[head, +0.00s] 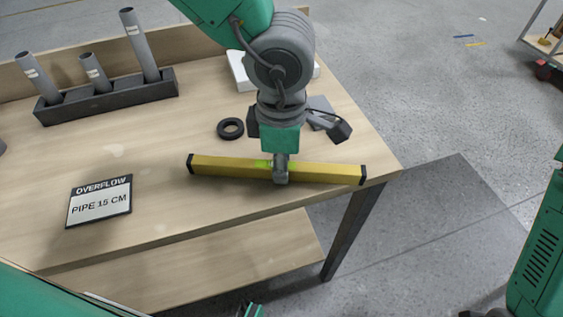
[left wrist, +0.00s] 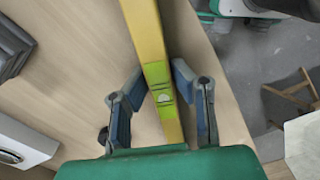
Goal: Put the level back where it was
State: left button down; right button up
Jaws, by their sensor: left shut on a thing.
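The level (head: 230,167) is a long yellow bar with black end caps and a green vial section, near the front right edge of the workbench (head: 170,215). My left gripper (head: 281,172) reaches down from above and is shut on the level around its middle. In the left wrist view the level (left wrist: 148,35) runs between the two finger pads of my left gripper (left wrist: 163,82), with the green vial section between them. I cannot tell whether the level touches the bench top or hangs just above it. My right gripper is not clearly in view.
A dark rack (head: 108,97) with grey pipes stands at the back left. A sign (head: 99,201) reading "OVERFLOW PIPE 15 CM" lies front left. A black ring (head: 230,128) lies behind the level. A white object (head: 240,72) sits behind my arm. Bare bench top lies left of the level.

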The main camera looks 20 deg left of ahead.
pick_arm(q)
jog(key=c, duration=1.4)
grip_release()
jog(key=shift+a, duration=0.3)
notch_tip(320, 180, up, 12)
jog(key=p, duration=0.3)
jog(key=shift+p, duration=0.4)
jog(key=shift+d, duration=0.15)
